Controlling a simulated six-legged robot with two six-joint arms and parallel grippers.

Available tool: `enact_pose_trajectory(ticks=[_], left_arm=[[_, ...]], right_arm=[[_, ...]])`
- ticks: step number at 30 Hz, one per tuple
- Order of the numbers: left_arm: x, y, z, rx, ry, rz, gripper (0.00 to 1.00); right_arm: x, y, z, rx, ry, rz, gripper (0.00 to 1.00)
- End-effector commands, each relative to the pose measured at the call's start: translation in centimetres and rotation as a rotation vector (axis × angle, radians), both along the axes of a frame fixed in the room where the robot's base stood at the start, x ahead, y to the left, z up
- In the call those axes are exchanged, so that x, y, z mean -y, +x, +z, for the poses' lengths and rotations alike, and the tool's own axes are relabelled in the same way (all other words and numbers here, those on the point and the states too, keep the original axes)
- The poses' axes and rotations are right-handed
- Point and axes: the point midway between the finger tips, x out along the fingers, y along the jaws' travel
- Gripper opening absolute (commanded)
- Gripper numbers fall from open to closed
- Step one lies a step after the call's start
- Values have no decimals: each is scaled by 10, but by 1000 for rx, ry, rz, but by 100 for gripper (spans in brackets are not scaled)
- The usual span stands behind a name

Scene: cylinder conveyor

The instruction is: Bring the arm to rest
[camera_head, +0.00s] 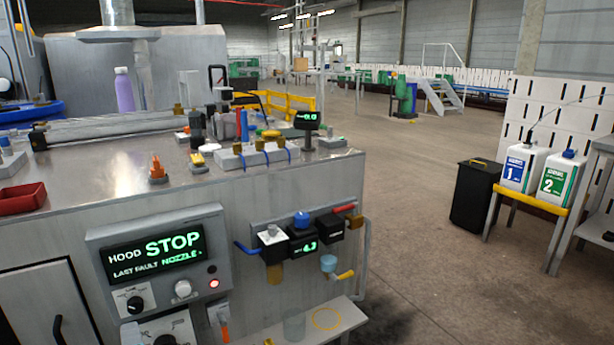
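Neither of my grippers shows in the head view, and I see no part of my arms that I can be sure of. The view holds a steel workbench cabinet (290,195) on the left. On its front is a control panel (160,258) with a lit display reading "HOOD STOP" and "LAST FAULT NOZZLE". Below the display are dark and silver knobs and a red light. Right of the panel is a valve and regulator group (302,243) with blue, red and yellow handles.
Small fittings, a red tray (22,199) and a purple bottle (124,90) stand on the bench top. A low shelf (335,318) juts out in front. A black bin (474,196) and two white jugs (521,168) stand at right. The concrete floor between is clear.

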Motion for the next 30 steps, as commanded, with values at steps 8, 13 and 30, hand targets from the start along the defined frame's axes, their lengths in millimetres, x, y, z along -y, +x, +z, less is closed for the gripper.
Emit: enact_pose_trajectory(ticks=[8, 13, 30], left_arm=[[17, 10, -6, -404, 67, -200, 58], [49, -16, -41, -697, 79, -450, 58], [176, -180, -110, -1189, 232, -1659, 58]], right_arm=[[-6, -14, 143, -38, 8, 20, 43], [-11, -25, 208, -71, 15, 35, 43], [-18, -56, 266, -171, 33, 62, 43]])
